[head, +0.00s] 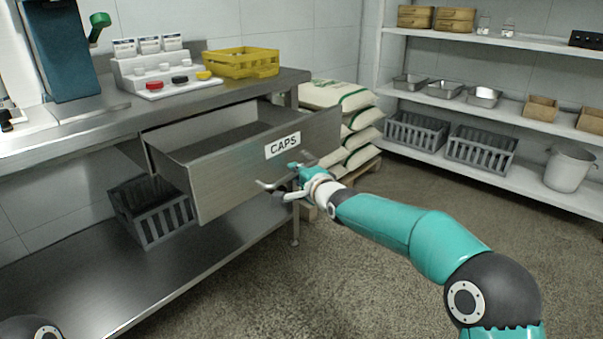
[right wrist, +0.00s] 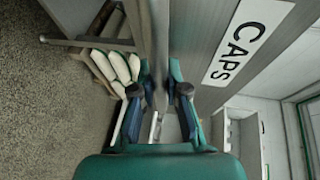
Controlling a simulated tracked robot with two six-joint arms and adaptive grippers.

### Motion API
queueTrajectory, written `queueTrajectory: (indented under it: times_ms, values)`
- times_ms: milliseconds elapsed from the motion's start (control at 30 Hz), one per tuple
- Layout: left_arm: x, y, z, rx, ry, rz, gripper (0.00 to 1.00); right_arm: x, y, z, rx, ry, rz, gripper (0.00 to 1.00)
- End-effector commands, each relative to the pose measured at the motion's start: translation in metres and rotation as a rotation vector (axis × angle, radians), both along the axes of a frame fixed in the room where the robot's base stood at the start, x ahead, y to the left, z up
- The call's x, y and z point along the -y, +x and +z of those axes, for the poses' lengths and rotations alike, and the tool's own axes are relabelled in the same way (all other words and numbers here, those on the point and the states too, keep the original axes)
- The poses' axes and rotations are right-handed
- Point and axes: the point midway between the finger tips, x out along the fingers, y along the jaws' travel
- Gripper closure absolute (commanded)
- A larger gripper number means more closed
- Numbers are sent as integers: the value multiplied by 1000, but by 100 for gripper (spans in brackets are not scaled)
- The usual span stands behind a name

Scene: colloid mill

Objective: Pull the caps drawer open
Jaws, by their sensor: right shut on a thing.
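The caps drawer (head: 228,180) is a metal drawer under the steel bench, pulled well out, its inside visible and empty where I can see it. Its white CAPS label (head: 283,145) is on the front and also shows in the right wrist view (right wrist: 239,43). My right gripper (head: 272,188) is at the drawer front below the label, shut on the drawer's handle, which the fingers largely hide. In the right wrist view the two fingers (right wrist: 166,92) stand on either side of the handle. My left gripper is not in view.
The steel bench (head: 230,93) carries a yellow crate (head: 241,63) and a white stepped stand (head: 155,72). A grey crate (head: 152,212) sits on the shelf below the drawer. Stacked sacks (head: 350,120) stand behind the drawer's right end. Floor in front is clear.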

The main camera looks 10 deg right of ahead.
Motion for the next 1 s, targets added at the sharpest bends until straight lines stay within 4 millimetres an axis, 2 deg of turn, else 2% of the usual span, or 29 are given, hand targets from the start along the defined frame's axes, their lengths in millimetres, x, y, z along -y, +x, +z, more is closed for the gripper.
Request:
queueTrajectory:
  times_ms: [33, 167, 200, 367, 767, 1000]
  values:
    - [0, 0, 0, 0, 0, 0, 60, -7, -3, -6, -14, -6, 12, 100]
    - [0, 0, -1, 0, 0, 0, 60, -3, -4, -6, -13, -7, 7, 100]
    - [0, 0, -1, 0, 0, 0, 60, -2, -4, -6, -13, -6, 5, 86]
    - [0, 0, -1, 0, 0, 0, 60, 3, -4, -6, -12, -5, -2, 61]
    - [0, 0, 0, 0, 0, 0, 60, 9, -6, -2, -4, -3, -9, 61]
    - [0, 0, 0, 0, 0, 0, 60, 18, -31, 3, -5, -4, -11, 61]
